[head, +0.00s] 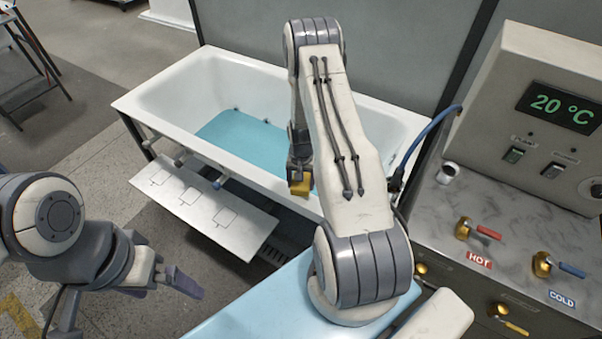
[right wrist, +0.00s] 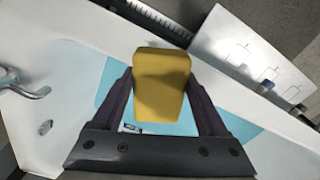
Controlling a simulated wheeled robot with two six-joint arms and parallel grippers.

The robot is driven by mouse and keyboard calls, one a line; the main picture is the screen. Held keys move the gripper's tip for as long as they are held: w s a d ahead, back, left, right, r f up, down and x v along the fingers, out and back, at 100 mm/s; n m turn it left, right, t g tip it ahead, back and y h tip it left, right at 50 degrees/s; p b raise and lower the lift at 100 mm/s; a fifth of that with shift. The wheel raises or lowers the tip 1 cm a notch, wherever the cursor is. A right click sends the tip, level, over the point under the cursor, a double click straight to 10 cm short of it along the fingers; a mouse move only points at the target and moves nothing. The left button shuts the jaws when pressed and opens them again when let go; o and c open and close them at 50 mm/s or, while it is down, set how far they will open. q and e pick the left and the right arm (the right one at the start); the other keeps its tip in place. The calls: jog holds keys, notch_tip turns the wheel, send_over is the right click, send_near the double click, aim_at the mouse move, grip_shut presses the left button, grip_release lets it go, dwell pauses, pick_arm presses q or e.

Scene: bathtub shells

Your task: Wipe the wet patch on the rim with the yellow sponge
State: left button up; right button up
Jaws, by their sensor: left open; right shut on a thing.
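The yellow sponge (head: 300,187) is held in my right gripper (head: 300,170), at the near side of the white bathtub (head: 165,97). In the right wrist view the sponge (right wrist: 162,85) sits between the two fingers of my right gripper (right wrist: 160,100). I cannot tell whether the sponge touches the rim. My right arm hides part of the tub and its near rim. I cannot make out a wet patch in either view. My left gripper (head: 180,280) is open and empty at the lower left, over the floor, apart from the tub.
Blue water (head: 240,140) lies in the tub. A white panel with outlined shapes (head: 205,205) is in front of it. At the right stands a console with a 20 °C display (head: 560,105) and HOT (head: 478,229) and COLD (head: 558,265) valves.

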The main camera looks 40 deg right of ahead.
jog(key=shift+r+p, duration=0.8)
jog(key=shift+r, duration=0.7)
jog(key=shift+a, duration=0.1)
